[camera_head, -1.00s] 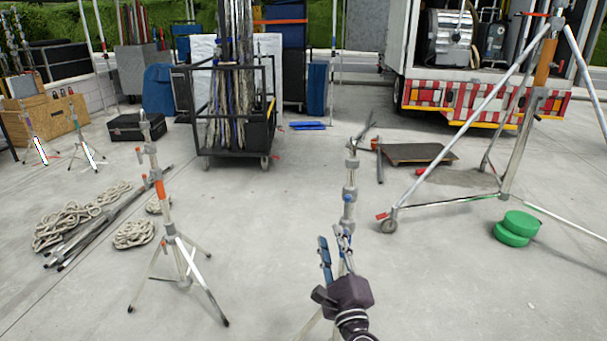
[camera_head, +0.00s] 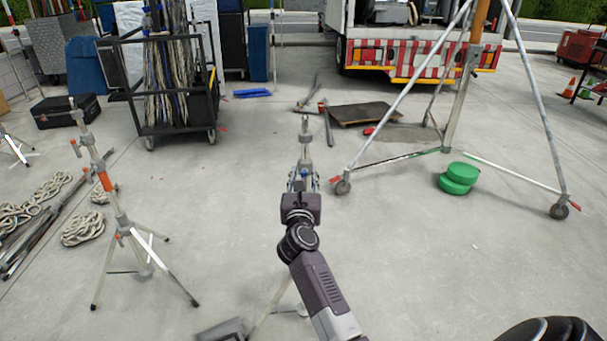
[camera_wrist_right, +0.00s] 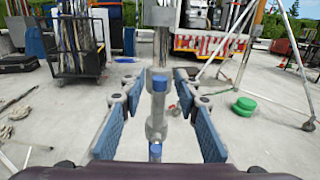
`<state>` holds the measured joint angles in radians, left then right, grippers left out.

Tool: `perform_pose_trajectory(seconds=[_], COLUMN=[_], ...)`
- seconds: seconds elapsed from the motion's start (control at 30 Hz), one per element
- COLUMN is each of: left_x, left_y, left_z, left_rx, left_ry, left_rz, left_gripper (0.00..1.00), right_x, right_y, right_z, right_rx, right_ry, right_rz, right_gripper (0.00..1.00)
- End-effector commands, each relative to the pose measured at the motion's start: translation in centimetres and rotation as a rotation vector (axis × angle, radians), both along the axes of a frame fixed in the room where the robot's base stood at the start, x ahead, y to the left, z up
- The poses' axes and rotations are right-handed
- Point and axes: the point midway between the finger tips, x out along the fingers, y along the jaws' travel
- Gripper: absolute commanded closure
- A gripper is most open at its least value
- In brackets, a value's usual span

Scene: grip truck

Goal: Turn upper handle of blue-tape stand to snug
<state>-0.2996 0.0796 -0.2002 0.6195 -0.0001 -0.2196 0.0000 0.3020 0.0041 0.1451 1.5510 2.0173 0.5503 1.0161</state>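The stand (camera_head: 305,140) rises in the middle of the head view, mostly hidden behind my right gripper and arm; I cannot clearly make out its blue tape. In the right wrist view the stand's metal column (camera_wrist_right: 162,48) is upright. An upper blue-ended handle (camera_wrist_right: 159,83) and a lower blue-ended part (camera_wrist_right: 155,150) face the camera. My right gripper (camera_head: 303,180) is open, with its blue-padded fingers on either side of the column and the upper handle between them. Gaps show on both sides in the wrist view (camera_wrist_right: 157,100). My left gripper is out of view.
An orange-taped stand (camera_head: 105,182) with spread legs is at the left, near coiled ropes (camera_head: 83,228). A wheeled cart (camera_head: 187,130) stands behind. A large wheeled tripod (camera_head: 404,84) and green discs (camera_head: 456,181) are at right. Open concrete lies between.

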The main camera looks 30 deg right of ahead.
Motion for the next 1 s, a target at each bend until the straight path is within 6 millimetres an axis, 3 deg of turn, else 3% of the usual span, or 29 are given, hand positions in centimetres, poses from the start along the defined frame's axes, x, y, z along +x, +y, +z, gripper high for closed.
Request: perform_pose_trajectory(seconds=[0.33,0.63,1.0], left_x=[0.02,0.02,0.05], left_y=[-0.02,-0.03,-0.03], left_z=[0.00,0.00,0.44], left_rx=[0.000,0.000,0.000], left_ry=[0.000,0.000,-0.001], left_rz=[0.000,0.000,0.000], left_gripper=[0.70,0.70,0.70], right_x=[0.44,0.43,0.47], right_y=[-0.32,-0.29,-0.20], right_z=[0.01,0.00,0.09], right_rx=[-0.001,-0.001,-0.024], right_ry=[0.001,0.001,0.019], right_rz=[0.000,0.001,0.001], right_gripper=[0.70,1.00,1.00])
